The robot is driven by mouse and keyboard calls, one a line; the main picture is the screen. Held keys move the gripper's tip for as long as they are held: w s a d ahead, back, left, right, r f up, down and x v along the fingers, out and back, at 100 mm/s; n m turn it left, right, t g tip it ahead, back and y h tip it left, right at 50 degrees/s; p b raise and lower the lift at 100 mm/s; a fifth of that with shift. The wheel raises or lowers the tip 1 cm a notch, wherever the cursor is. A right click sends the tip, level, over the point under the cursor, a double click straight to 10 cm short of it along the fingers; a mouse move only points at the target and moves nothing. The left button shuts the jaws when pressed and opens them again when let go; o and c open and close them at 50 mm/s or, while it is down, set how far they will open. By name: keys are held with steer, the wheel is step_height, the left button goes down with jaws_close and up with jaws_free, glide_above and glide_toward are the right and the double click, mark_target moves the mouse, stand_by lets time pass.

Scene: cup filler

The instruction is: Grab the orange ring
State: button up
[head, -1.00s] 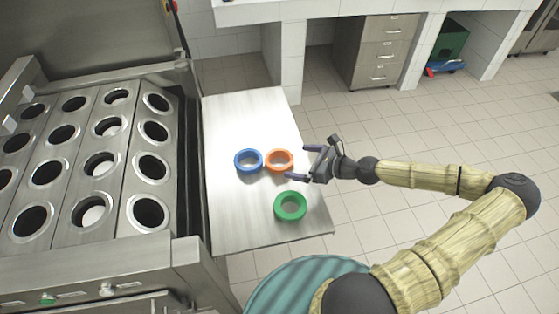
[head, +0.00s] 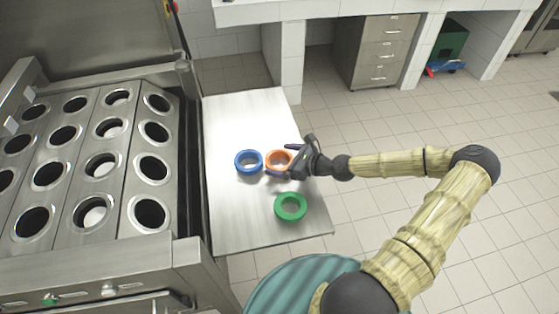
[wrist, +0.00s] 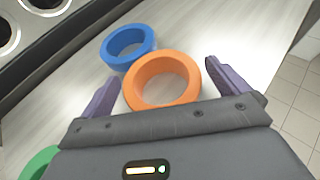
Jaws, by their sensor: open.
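The orange ring (head: 271,158) lies flat on the steel side table, close beside the blue ring (head: 248,162). My gripper (head: 280,160) is open, with its fingers reaching in from the right on either side of the orange ring. In the wrist view the orange ring (wrist: 162,62) sits between the two purple fingers (wrist: 158,88), which show gaps to it on both sides. The blue ring (wrist: 118,50) is just beyond it. The green ring (head: 290,207) lies nearer the table's front edge and shows partly at the wrist view's lower left (wrist: 38,163).
The steel side table (head: 235,215) has bare room at its back and front left. A steel cup filler machine (head: 75,255) with several round holes stands directly to the left. A teal ribbed round top (head: 290,285) is at the front. Tiled floor lies to the right.

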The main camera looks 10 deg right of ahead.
steer(key=shift+x, duration=1.25)
steer(key=shift+s+d, duration=0.1)
steer(key=shift+d, duration=0.15)
steer(key=shift+a, duration=0.2)
steer(key=shift+s, duration=0.1)
steer(key=c, duration=0.9)
